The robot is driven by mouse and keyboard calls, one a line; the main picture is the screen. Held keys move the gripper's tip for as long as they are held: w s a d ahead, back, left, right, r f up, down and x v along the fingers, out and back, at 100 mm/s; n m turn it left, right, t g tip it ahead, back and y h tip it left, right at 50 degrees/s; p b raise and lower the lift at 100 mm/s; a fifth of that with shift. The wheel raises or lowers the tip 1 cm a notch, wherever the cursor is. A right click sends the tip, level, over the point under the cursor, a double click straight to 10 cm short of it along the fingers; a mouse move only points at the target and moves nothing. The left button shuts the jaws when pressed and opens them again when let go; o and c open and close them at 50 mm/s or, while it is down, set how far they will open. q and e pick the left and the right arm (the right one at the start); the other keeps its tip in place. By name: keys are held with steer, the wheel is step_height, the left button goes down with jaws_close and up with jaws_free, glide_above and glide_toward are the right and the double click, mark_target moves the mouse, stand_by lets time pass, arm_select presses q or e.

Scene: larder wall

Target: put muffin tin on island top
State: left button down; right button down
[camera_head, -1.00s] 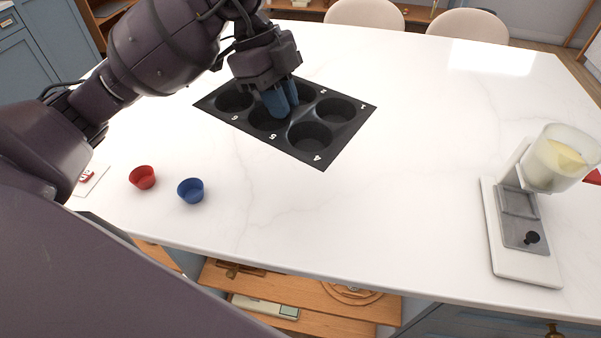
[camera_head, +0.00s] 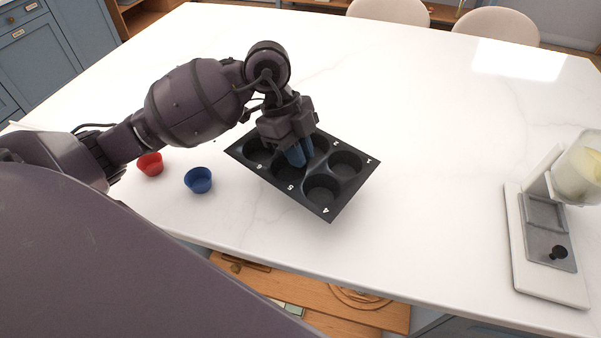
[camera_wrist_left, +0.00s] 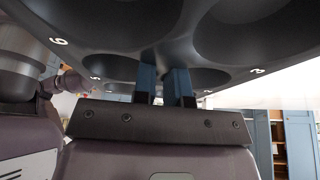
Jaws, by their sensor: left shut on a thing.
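The dark muffin tin (camera_head: 345,186) has numbered cups and shows over the white island top (camera_head: 430,120), in the middle of the head view. My left gripper (camera_head: 297,157) comes down from above with its blue fingers shut on the tin's middle part, between the cups. I cannot tell whether the tin rests on the island top or hangs just above it. In the left wrist view the tin (camera_wrist_left: 100,22) fills the top of the picture, with the blue fingers against it. My right gripper is not in view.
A red cup (camera_head: 150,164) and a blue cup (camera_head: 198,180) stand left of the tin. A white scale-like device (camera_head: 548,250) with a clear bowl (camera_head: 580,172) stands at the right. Two chairs line the far edge. The top is clear between tin and device.

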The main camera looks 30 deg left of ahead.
mark_target(298, 170)
arm_select(q)
step_height(298, 170, down, 6)
steer(key=shift+r+b, duration=0.25)
steer(key=shift+b, duration=0.3)
steer(key=shift+f, duration=0.25)
steer(key=c, duration=1.2)
jaws_free()
steer(key=shift+o, duration=0.2)
steer(key=shift+a+r, duration=0.2)
steer(key=shift+r, duration=0.25)
steer(key=p+v, duration=0.2)
steer(key=v, duration=0.9)
